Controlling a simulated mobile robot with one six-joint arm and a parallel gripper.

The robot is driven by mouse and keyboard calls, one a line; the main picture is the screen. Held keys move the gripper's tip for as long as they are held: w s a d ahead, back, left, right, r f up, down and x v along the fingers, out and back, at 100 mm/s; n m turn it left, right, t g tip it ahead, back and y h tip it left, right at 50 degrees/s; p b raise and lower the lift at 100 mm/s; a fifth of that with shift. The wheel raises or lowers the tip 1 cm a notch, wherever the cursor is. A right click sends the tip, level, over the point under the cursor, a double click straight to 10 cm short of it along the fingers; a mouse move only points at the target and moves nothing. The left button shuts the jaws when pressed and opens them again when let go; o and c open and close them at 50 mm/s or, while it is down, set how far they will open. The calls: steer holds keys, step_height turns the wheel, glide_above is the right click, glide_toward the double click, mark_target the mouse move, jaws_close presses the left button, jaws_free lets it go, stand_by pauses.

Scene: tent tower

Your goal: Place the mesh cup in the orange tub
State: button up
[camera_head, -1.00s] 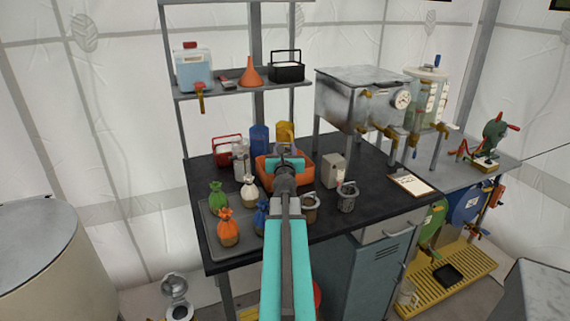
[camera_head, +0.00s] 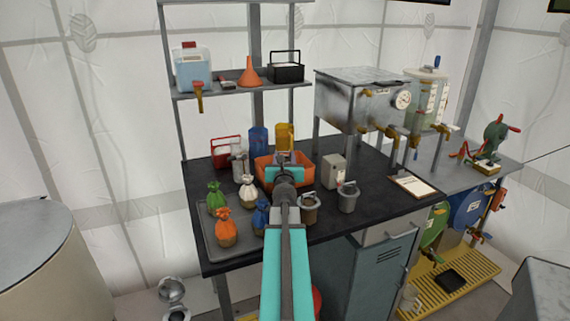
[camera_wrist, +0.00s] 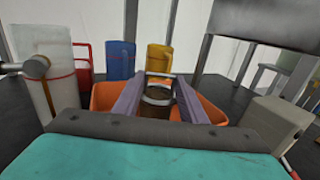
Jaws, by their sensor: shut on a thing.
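My gripper (camera_wrist: 158,84) is shut on the mesh cup (camera_wrist: 154,108), a dark brown cup with a pale metal rim and a raised handle, seen between the two fingers in the wrist view. Its mesh texture is not clear. The orange tub (camera_wrist: 104,96) shows on both sides of the fingers, and the cup is over or inside it; its base is hidden, so I cannot tell if it touches the bottom. In the head view my gripper (camera_head: 284,162) is at the orange tub (camera_head: 264,172), and my arm hides the cup.
Two similar handled cups, one brownish (camera_head: 310,210) and one grey (camera_head: 348,198), stand right of my arm. A grey box (camera_head: 334,171) is right of the tub; blue (camera_head: 258,139) and yellow (camera_head: 284,136) containers stand behind. Tied bags sit on a tray (camera_head: 208,240) at left.

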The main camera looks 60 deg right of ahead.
steer(key=shift+f, duration=0.4)
steer(key=shift+f, duration=0.1)
steer(key=o, duration=1.4)
steer(key=shift+o, duration=0.2)
